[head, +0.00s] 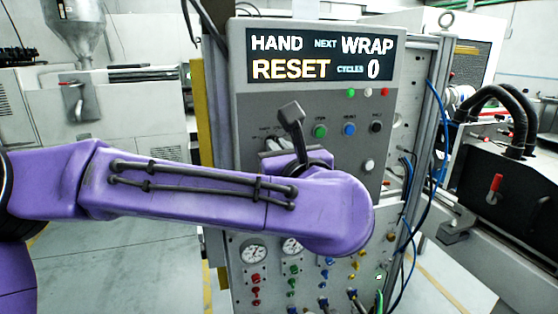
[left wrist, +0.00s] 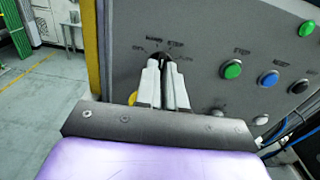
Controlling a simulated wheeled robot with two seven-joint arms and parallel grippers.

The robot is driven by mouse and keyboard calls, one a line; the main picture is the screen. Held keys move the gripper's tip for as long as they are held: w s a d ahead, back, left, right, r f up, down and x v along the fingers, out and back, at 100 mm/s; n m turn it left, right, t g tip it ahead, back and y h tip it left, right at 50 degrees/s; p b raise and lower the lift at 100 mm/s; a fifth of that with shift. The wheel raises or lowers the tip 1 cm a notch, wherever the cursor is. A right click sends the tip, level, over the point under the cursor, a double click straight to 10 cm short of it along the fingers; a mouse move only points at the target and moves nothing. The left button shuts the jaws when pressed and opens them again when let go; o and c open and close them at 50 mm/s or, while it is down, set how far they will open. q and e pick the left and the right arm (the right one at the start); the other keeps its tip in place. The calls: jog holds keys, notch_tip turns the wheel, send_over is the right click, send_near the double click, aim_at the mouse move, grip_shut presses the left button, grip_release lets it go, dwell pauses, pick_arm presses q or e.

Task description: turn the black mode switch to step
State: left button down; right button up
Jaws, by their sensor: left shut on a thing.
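The black mode switch (left wrist: 166,56) is on the grey panel in the left wrist view, mostly hidden between my fingertips. Which label the knob points to cannot be told. My right gripper is not in view.
The panel's display (head: 320,56) reads HAND, NEXT WRAP, RESET, CYCLES 0. A green button (head: 320,131), a blue button (head: 349,130) and a black button (head: 376,127) sit right of the switch. Gauges (head: 254,252) and small valves are below my arm. Blue cables hang at the right.

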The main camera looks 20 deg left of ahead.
pick_arm(q)
jog(key=m+b, duration=0.1)
jog(key=m, duration=0.3)
jog(key=shift+m, duration=0.3)
dwell(0.3)
jog(key=c, duration=1.2)
grip_release()
jog(key=shift+c, duration=0.2)
jog(key=b+v, duration=0.3)
jog(key=v, duration=0.7)
jog(key=shift+s+d, duration=0.2)
jog(key=shift+s, duration=0.05)
